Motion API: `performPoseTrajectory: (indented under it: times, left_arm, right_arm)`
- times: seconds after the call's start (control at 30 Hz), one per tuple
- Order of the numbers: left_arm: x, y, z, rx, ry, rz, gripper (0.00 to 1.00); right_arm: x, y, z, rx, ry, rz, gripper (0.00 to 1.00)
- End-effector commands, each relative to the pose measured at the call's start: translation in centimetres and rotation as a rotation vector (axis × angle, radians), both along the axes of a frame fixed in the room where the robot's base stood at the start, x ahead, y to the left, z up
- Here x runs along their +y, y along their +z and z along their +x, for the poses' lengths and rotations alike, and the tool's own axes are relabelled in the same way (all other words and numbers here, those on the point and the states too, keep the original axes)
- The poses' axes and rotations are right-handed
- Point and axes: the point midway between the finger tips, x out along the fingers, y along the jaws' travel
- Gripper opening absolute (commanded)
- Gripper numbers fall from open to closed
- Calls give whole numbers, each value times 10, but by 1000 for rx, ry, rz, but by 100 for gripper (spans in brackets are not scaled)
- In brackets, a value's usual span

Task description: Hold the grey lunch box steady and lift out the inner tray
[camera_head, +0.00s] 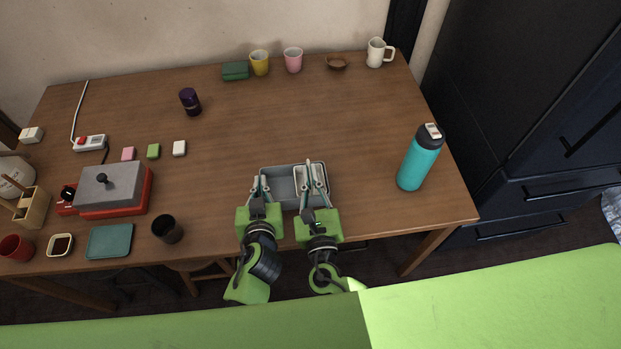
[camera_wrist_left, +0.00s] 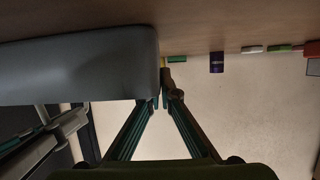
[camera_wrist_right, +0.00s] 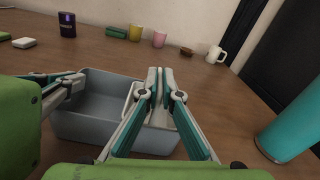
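The grey lunch box (camera_head: 283,170) stands near the table's front edge. It also shows in the left wrist view (camera_wrist_left: 80,70) and the right wrist view (camera_wrist_right: 85,125). The paler inner tray (camera_head: 300,178) sits in its right part and is partly hidden by my right fingers in the right wrist view (camera_wrist_right: 130,97). My left gripper (camera_head: 260,180) is at the box's left wall. In the left wrist view its fingertips (camera_wrist_left: 158,100) close around the wall edge. My right gripper (camera_head: 315,168) is over the tray. Its fingertips (camera_wrist_right: 160,74) are close together; whether a tray wall lies between them is unclear.
A teal bottle (camera_head: 418,160) stands to the right of the box. A dark cup (camera_head: 167,230) and a red and grey appliance (camera_head: 112,192) are to the left. Cups and a bowl (camera_head: 337,63) line the back. The middle of the table is clear.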

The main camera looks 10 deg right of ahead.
Motion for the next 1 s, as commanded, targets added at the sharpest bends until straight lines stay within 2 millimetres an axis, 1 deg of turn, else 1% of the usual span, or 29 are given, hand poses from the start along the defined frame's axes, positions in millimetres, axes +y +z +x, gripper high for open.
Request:
performPoseTrajectory:
  times: [0.3,0.43,0.6,0.87,0.9,0.97,1.0]
  left_arm:
    - [0,0,0,0,0,0,0]
    - [0,0,0,0,0,0,0]
    - [0,0,0,0,0,0,0]
    - [0,0,0,0,0,0,0]
    - [0,0,0,0,0,0,9]
    - [0,0,0,0,0,0,24]
    - [0,0,0,0,0,0,24]
  right_arm:
    - [0,58,0,-3,-1,6,0]
    - [0,78,0,-2,-1,4,0]
    - [0,91,0,-1,-1,2,0]
    - [0,92,0,-1,0,0,0]
    - [0,92,0,-1,0,0,0]
    - [0,92,0,-1,0,0,0]
    - [0,92,0,-1,0,0,0]
